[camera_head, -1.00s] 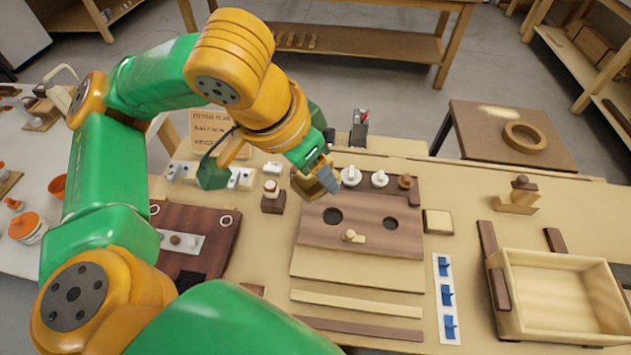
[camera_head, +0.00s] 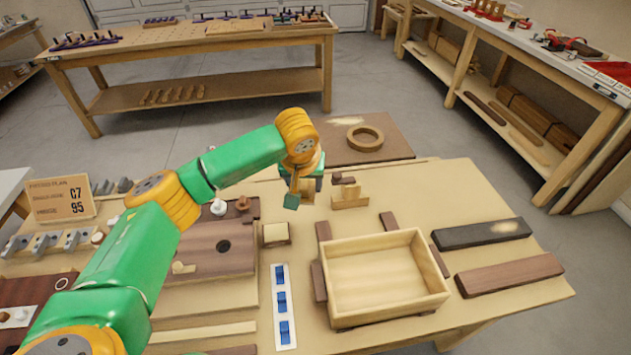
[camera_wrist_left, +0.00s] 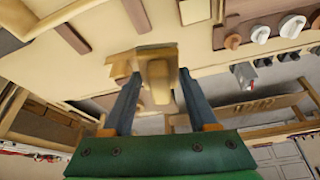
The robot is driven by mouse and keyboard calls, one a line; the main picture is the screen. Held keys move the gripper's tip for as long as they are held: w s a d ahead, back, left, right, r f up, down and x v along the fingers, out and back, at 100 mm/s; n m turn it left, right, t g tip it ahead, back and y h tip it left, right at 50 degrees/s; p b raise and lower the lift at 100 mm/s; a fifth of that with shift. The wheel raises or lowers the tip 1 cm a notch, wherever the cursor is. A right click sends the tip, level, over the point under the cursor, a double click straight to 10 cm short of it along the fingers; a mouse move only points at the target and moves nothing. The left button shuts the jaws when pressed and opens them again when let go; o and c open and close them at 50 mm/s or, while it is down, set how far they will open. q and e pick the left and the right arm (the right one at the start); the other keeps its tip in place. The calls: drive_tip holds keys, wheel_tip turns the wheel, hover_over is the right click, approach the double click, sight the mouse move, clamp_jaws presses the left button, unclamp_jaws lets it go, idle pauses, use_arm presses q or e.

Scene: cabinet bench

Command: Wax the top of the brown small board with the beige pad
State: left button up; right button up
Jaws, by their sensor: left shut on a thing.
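My left gripper (camera_head: 298,190) is above the far edge of the bench, just left of a stepped wooden block. It is shut on a beige pad (camera_wrist_left: 157,80), which shows between its two fingers in the left wrist view. In the head view the pad is partly hidden by the gripper. A brown small board (camera_head: 510,274) lies flat at the right end of the bench, well to the right of the gripper and apart from it. My right gripper does not show.
A dark board (camera_head: 480,233) with a pale smear lies behind the brown one. An open wooden box (camera_head: 385,322) stands left of both. The stepped wooden block (camera_head: 350,200) stands behind the box. A white strip with blue parts (camera_head: 283,305) lies left of the box.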

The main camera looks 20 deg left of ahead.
sight(276, 228)
use_arm(q)
drive_tip(key=a+f+n, duration=0.1)
drive_tip(key=a+f, duration=0.2)
drive_tip(key=f, duration=0.1)
drive_tip(key=a+f, duration=0.3)
drive_tip(key=f, duration=0.1)
drive_tip(key=a+f+n+b, duration=0.1)
drive_tip(key=a+f, duration=0.2)
drive_tip(key=f, duration=0.2)
drive_tip(key=shift+s+a+n+y, duration=0.3)
drive_tip(key=shift+s+y, duration=0.05)
drive_tip(key=shift+y, duration=0.05)
wheel_tip(276, 228, down, 6)
drive_tip(key=b, duration=0.6)
drive_tip(key=shift+r, duration=0.35)
drive_tip(key=shift+f, duration=0.5)
drive_tip(key=shift+d+f, duration=0.1)
idle(0.5)
